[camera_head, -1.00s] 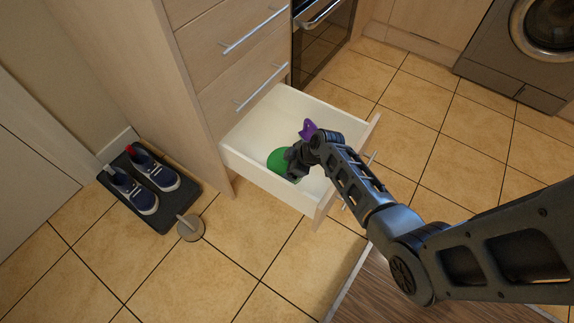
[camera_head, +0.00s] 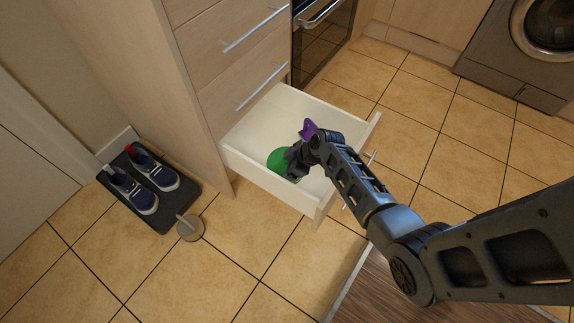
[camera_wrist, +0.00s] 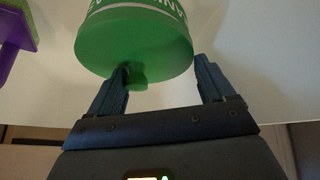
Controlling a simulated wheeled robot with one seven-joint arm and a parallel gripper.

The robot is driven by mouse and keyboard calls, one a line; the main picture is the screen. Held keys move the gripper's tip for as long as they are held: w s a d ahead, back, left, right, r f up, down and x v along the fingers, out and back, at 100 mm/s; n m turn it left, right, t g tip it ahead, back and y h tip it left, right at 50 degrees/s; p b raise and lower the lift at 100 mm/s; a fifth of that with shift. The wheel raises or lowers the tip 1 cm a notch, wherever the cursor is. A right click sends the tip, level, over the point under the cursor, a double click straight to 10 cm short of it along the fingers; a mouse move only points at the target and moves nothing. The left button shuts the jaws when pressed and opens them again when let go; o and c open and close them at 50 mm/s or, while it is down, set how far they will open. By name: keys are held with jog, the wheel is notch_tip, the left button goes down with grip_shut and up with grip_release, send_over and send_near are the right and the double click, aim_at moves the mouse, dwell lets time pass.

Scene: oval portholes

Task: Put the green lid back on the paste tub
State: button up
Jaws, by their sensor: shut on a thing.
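The green lid (camera_wrist: 135,50) is a round disc with a small green knob, seen close in the wrist view. Beyond its rim is a green wall with a white band and white lettering, which looks like the paste tub (camera_wrist: 128,5); I cannot tell lid and tub apart at the seam. In the head view the round green top (camera_head: 279,159) shows inside the open drawer. My gripper (camera_wrist: 163,66) is at the lid, shut on it, with one finger close to the knob; the exact contact is unclear. My wrist hides part of the green top in the head view.
The open white drawer (camera_head: 262,186) has walls around my gripper. A purple object (camera_head: 308,129) stands near the green top; it shows purple and green in the wrist view (camera_wrist: 10,45). Shoes on a dark mat (camera_head: 172,213) and a round doorstop (camera_head: 190,228) are on the floor left.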

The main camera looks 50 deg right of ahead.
jog(key=o, duration=1)
jog(key=shift+c, duration=0.2)
jog(key=shift+p+v, duration=1.6)
jog(key=shift+v, duration=2.3)
